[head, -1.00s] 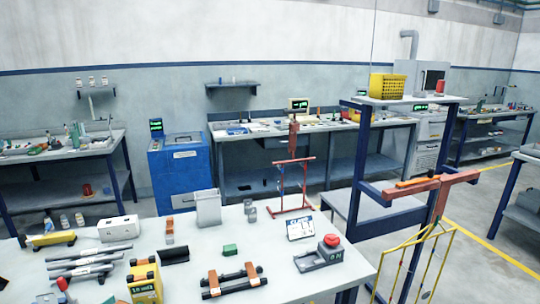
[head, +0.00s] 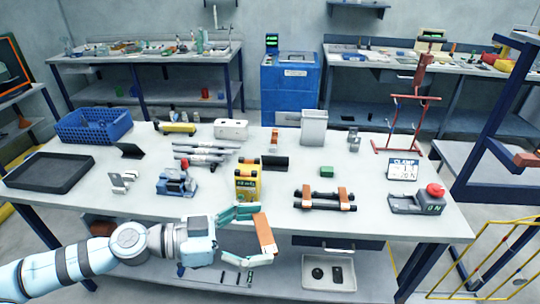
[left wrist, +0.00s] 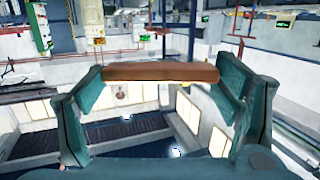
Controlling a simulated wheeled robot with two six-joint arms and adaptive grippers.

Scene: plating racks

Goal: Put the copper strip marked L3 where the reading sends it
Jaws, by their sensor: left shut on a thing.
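My left gripper (head: 262,234) is shut on a copper strip (head: 266,236), held in front of the workbench's near edge. In the left wrist view the strip (left wrist: 160,73) spans crosswise between the two fingertips (left wrist: 160,82); I can read no mark on it. On the bench (head: 225,205) stands a yellow meter (head: 247,183), just beyond the gripper; its reading is too small to make out. A black-railed holder (head: 325,206) carries two copper-coloured pieces. A card (head: 403,169) headed CLAMP stands at the right. My right gripper is not in view.
A blue crate (head: 95,126), a black tray (head: 45,173), grey bars (head: 205,152) and a blue vise-like tool (head: 177,183) fill the left. A red-buttoned device (head: 417,202) and red stand (head: 405,125) are at the right. A grey bin (head: 313,128) stands at the back.

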